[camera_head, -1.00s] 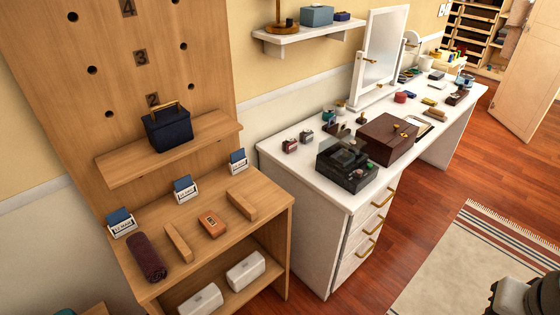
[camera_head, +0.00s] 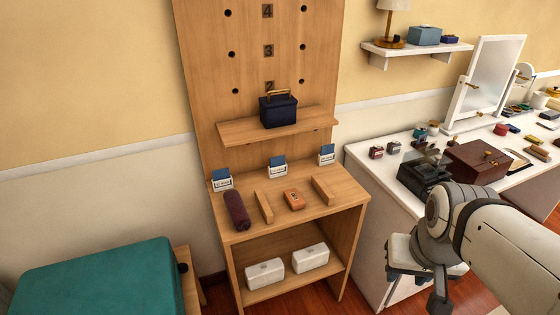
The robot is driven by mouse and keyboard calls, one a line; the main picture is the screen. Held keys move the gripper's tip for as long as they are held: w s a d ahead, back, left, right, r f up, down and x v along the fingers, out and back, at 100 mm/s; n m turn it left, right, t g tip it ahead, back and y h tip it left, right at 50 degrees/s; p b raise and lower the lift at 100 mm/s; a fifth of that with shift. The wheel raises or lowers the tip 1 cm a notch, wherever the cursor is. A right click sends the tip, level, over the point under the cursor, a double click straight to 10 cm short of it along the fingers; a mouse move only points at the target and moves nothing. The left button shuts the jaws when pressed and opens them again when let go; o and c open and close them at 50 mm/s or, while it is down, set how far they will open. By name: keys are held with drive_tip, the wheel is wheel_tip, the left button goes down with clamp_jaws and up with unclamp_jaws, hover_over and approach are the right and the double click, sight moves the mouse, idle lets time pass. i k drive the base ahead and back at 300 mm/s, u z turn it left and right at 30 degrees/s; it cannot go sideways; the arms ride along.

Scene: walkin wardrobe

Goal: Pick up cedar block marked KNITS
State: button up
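A small orange-brown block (camera_head: 293,200) with a dark mark on top lies on the wooden shelf unit's top surface (camera_head: 285,222). It looks like the cedar block, but its marking is too small to read. It lies between two pale wooden bars, the left bar (camera_head: 264,207) and the right bar (camera_head: 323,190). My gripper (camera_head: 418,285) hangs at the lower right, in front of the white dresser and well to the right of the block. It touches nothing on the shelf. Its fingers are not clear enough to tell whether they are open.
A rolled maroon cloth (camera_head: 237,210) lies left of the bars. Three card holders (camera_head: 277,167) stand along the back. A dark blue box (camera_head: 278,110) sits on the shelf above. White boxes (camera_head: 310,258) are below. A teal-topped bench (camera_head: 100,280) is at left, a cluttered white dresser (camera_head: 375,178) at right.

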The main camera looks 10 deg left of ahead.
sight(292, 196)
drive_tip(key=u, duration=1)
drive_tip(key=i, duration=1)
